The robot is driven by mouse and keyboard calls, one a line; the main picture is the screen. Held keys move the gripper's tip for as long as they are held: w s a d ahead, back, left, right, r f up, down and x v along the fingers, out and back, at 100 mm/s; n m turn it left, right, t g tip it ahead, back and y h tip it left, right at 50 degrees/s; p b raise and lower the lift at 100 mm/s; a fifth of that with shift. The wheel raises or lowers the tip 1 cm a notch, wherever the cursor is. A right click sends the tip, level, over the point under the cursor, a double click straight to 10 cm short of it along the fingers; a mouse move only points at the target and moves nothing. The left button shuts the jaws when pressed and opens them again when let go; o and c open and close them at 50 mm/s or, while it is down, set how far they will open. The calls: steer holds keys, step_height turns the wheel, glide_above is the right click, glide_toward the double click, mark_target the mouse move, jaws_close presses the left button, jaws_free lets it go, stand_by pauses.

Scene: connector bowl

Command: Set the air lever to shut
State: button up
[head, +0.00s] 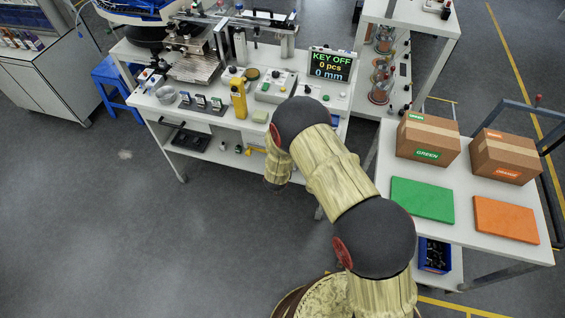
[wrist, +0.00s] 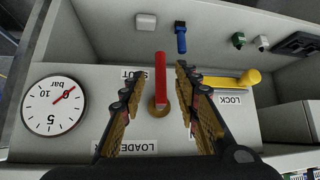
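In the wrist view a red lever (wrist: 160,80) on a round brass pivot (wrist: 158,106) stands out from a grey panel. My gripper (wrist: 161,72) is open, with one finger on each side of the red lever and a gap on both sides. A yellow lever (wrist: 228,81) lies sideways at the right, above a LOCK label (wrist: 231,99). A partly hidden label sits near the red lever's far end, and a LOADER label (wrist: 133,146) is partly covered by the left finger. I cannot read which lever is the air lever. The head view hides my gripper's fingers.
A round pressure gauge (wrist: 53,106) is left of the fingers, its red needle near 0. Blue (wrist: 180,38) and green (wrist: 238,40) parts lie beyond the panel.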

steer(key=d+v, duration=0.1)
steer(key=v, duration=0.6)
steer(key=shift+s+a+r, duration=0.25)
steer(key=shift+s+a, duration=0.1)
steer(key=shift+a, duration=0.15)
steer(key=s+a+f+g+y, duration=0.25)
steer(key=s+f+g, duration=0.2)
steer(key=s, duration=0.45)
steer(key=s+a+r+n+g, duration=0.2)
steer(key=s+r+g, duration=0.1)
steer(key=s+r, duration=0.4)
steer(key=s+d+r+t, duration=0.1)
steer(key=s+d+r, duration=0.4)
steer(key=r, duration=0.8)
steer(key=s+d+r+t, duration=0.2)
steer(key=s+d+r, duration=0.3)
steer(key=r, duration=0.9)
steer(key=s+d+r+t, duration=0.1)
steer(key=s+d+r, duration=0.5)
steer(key=d+r, duration=0.4)
step_height(320, 180, up, 4)
steer(key=shift+r+h, duration=0.1)
steer(key=shift+h, duration=0.35)
